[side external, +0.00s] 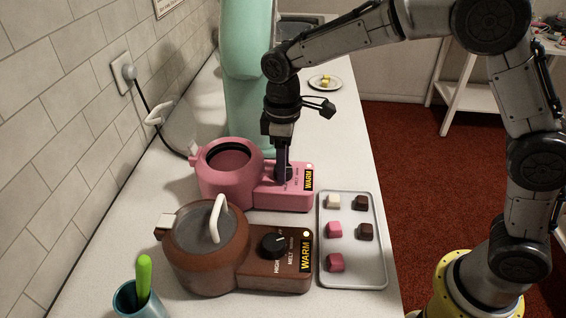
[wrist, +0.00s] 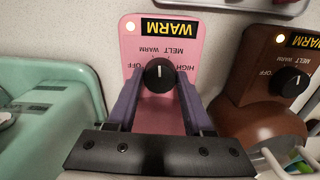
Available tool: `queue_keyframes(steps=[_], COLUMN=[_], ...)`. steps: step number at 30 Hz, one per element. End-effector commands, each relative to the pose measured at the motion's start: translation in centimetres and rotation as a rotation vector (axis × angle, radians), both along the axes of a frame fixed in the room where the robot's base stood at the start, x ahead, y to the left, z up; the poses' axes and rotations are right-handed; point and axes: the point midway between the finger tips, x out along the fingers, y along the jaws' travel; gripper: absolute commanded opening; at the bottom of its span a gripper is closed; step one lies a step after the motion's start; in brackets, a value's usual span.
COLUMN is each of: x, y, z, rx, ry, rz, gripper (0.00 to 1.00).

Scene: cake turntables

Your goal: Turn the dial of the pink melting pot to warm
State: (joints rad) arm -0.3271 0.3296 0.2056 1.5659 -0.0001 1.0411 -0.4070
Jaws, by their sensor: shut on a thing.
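The pink melting pot (side external: 230,185) stands on the counter with its control box to the right, labelled WARM. Its black dial (wrist: 159,75) shows in the wrist view, with OFF, WARM, MELT and HIGH printed around it. The dial's white mark points straight up in that view, near WARM and MELT; I cannot tell exactly which it lines up with. My gripper (wrist: 160,84) is shut on the dial, one purple finger on each side. In the side view my gripper (side external: 284,168) reaches straight down and mostly hides the dial.
A brown melting pot (side external: 205,262) with its own dial stands in front. A grey tray (side external: 352,268) of coloured cubes lies to the right. A mint-green appliance (side external: 247,100) is close behind. A cup (side external: 127,301) with a green-handled tool stands at the front left.

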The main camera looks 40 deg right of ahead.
Motion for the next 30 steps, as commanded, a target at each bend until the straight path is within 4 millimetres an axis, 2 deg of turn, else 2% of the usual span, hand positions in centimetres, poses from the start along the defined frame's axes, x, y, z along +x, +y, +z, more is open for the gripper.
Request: queue_keyframes(steps=[12, 30], x=[0.01, 0.01], y=[0.01, 0.01], z=[0.09, 0.14], rx=[0.001, 0.001], ry=[-0.001, -0.002], rz=[0.271, 0.348], gripper=[0.00, 0.00])
